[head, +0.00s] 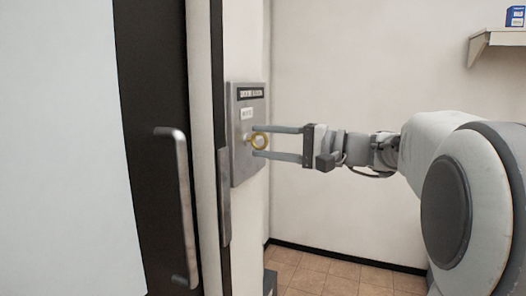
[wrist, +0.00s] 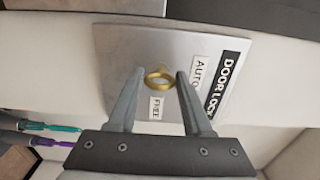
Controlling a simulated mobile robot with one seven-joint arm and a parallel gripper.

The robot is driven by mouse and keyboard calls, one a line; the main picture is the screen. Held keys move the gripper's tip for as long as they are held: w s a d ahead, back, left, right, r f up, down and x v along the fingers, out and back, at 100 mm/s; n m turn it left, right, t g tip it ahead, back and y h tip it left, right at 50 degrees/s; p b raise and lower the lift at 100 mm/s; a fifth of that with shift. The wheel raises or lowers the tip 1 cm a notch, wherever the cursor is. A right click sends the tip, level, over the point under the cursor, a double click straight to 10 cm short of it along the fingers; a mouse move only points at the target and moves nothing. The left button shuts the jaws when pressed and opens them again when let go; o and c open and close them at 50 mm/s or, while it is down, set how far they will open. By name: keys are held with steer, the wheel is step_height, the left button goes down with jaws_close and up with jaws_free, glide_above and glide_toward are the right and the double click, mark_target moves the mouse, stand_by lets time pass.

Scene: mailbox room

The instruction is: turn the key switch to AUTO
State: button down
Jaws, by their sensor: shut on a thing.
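The key switch panel (head: 246,168) is a grey plate on the wall right of the door frame. In the wrist view the plate (wrist: 115,52) carries the labels DOOR LOCK (wrist: 228,85), AUTO (wrist: 197,75) and FREE (wrist: 156,107). The key's brass ring-shaped bow (head: 259,141) stands out from the plate and also shows in the wrist view (wrist: 160,84). My gripper (head: 262,142) reaches in from the right, one finger on each side of the bow, and is shut on the key. In the wrist view its fingertips (wrist: 160,76) flank the bow. The lock position is hard to tell.
A door with a long metal handle (head: 179,207) stands left of the panel. A shelf (head: 495,38) with a blue box (head: 515,17) is at the upper right. Teal (wrist: 48,127) and purple (wrist: 50,142) slim items show at the left of the wrist view.

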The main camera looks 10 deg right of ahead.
stand_by(0.5)
steer(key=shift+c, duration=1.6)
jaws_free()
steer(key=p+v, duration=0.2)
steer(key=v, duration=1.5)
steer(key=shift+s+d+p, duration=0.15)
steer(key=shift+p, duration=0.2)
